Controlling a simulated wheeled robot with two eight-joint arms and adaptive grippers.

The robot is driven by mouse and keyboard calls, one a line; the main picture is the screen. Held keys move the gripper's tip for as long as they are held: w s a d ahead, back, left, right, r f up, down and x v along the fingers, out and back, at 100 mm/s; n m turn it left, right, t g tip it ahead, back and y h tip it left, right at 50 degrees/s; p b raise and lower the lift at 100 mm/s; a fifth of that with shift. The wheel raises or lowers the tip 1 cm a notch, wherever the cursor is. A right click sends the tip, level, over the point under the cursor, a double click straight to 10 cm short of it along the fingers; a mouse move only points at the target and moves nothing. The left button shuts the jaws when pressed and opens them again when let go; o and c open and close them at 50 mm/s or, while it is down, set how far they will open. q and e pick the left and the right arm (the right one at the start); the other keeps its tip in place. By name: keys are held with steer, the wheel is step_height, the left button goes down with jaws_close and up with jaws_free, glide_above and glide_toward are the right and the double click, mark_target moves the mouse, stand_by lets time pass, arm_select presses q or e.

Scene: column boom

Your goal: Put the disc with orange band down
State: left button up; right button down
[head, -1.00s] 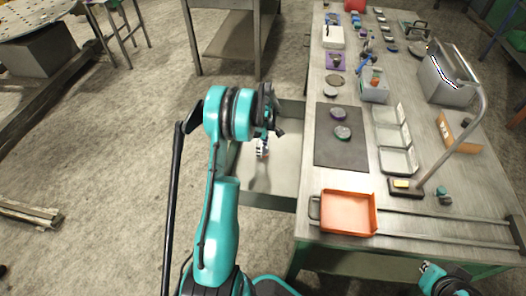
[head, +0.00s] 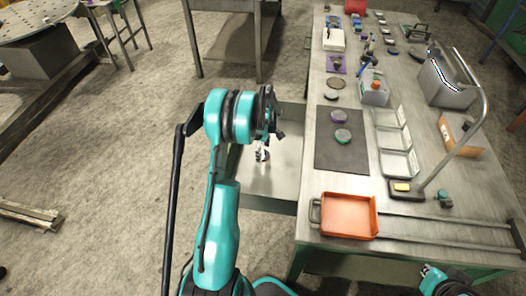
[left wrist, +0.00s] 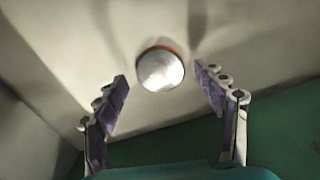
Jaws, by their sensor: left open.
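The disc with orange band (left wrist: 161,69) shows in the left wrist view as a pale, shiny round top with an orange rim. It lies on the pale floor of an open drawer (head: 284,183) at the table's left side. My left gripper (head: 262,157) is over the drawer in the head view. In the left wrist view its two fingers (left wrist: 160,82) are spread wide, apart from the disc on both sides. I cannot make out the disc in the head view. My right gripper (head: 430,272) is at the bottom right, small and partly cut off; its fingers are unclear.
The table holds a dark mat (head: 341,155) with two discs, an orange tray (head: 349,216), clear trays (head: 393,142) and a lamp-like bent pipe (head: 464,148). A green surface (left wrist: 265,125) borders the drawer in the left wrist view.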

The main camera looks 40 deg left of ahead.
mark_target(263, 154)
arm_select(q)
steer(key=s+d+r+m+t+p, duration=0.15)
steer(key=d+r, duration=0.25)
steer(key=r, duration=0.6)
steer(key=d+r+m+p, duration=0.2)
steer(key=d+r+m, duration=0.15)
steer(key=r, duration=0.65)
steer(key=s+d+r+m+t, duration=0.2)
steer(key=s+d+r+m, duration=0.4)
steer(key=d, duration=0.3)
steer(key=s+d+r+m+t, duration=0.1)
steer(key=s+d+m+t, duration=0.2)
steer(key=s+d+m, duration=0.7)
steer(key=shift+s+d+r+m+t, duration=0.3)
steer(key=shift+s+d+r+t, duration=0.05)
steer(key=shift+s+d, duration=0.45)
steer(key=shift+a, duration=0.15)
